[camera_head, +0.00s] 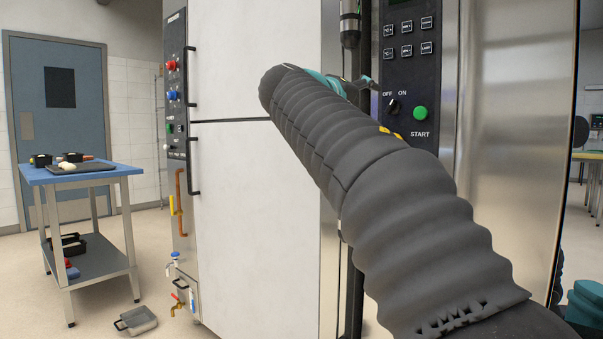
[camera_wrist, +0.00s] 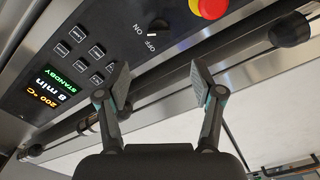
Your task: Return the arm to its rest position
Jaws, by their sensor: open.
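My arm, in a dark ribbed sleeve, reaches from the lower right of the head view up to the oven control panel. My gripper (camera_wrist: 160,77) is open, with nothing between its fingers, in front of the panel's lower edge; whether it touches anything I cannot tell. In the head view its teal parts (camera_head: 327,83) show just past the sleeve's end, and the rest is mostly hidden. The control panel (camera_head: 409,72) has keys, an OFF/ON knob (camera_wrist: 158,25) and a green START button (camera_head: 420,113). Its display (camera_wrist: 50,85) reads STANDBY, 8 min, 200 °C.
A red button on yellow (camera_wrist: 210,8) and a dark bar handle (camera_wrist: 291,30) are near the gripper. At left are a blue-topped cart (camera_head: 105,173) and a grey floor pan (camera_head: 136,320). Floor between cart and oven is mostly clear.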

